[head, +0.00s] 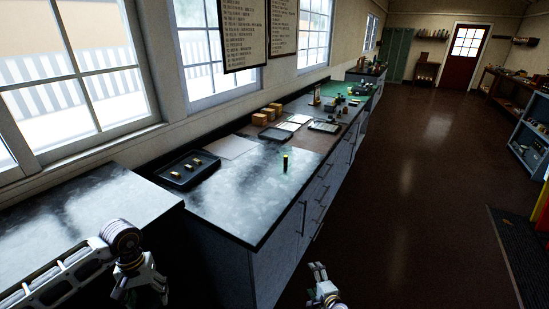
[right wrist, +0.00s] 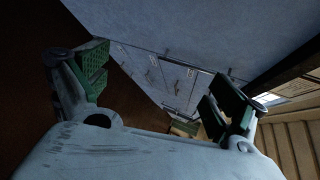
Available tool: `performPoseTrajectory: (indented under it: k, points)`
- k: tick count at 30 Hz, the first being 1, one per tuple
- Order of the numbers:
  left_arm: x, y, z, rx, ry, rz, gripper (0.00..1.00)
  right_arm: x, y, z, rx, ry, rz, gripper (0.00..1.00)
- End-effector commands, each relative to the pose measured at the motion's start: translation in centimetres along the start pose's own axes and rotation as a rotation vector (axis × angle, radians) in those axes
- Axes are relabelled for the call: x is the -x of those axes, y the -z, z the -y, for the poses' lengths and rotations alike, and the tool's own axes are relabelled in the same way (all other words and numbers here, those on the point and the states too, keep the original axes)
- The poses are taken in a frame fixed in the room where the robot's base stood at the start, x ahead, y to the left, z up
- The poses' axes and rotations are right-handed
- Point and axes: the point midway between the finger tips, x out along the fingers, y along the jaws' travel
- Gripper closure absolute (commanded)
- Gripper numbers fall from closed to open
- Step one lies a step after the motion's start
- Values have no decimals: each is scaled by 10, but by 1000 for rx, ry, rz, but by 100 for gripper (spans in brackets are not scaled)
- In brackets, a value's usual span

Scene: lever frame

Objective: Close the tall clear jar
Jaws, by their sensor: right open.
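My right gripper (head: 319,270) is open and empty, over the floor in front of the counter, well short of the cylinder. My left gripper (head: 148,293) is low at the left; its finger gap is unclear. The right wrist view shows both green-padded fingers (right wrist: 150,90) spread, nothing between them.
The counter's drawer fronts (head: 318,195) face the aisle; they also show in the right wrist view (right wrist: 165,70). Sheets of paper (head: 229,147), cardboard boxes (head: 268,113) and flat trays (head: 325,126) lie farther back. A lower-left counter (head: 90,215) stands nearer.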

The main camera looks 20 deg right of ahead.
Motion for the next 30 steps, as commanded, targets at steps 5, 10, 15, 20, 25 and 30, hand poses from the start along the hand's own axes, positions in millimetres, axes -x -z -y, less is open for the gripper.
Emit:
performPoseTrajectory:
  k: [5, 10, 15, 20, 25, 30]
  points:
    - [0, 0, 0, 0, 0, 0, 49, -3, 0, 38, -129, 61, -3, 5]
    - [0, 0, 0, 0, 0, 0, 49, -4, -1, 72, -255, 115, 1, 5]
    - [0, 0, 0, 0, 0, 0, 49, -3, -2, 106, -381, 164, 12, 5]
    - [0, 0, 0, 0, 0, 0, 49, 0, -3, 136, -501, 208, 26, 5]
    - [0, 0, 0, 0, 0, 0, 49, 3, -5, 167, -627, 249, 47, 5]
    - [0, 0, 0, 0, 0, 0, 49, 8, -7, 197, -753, 284, 73, 5]
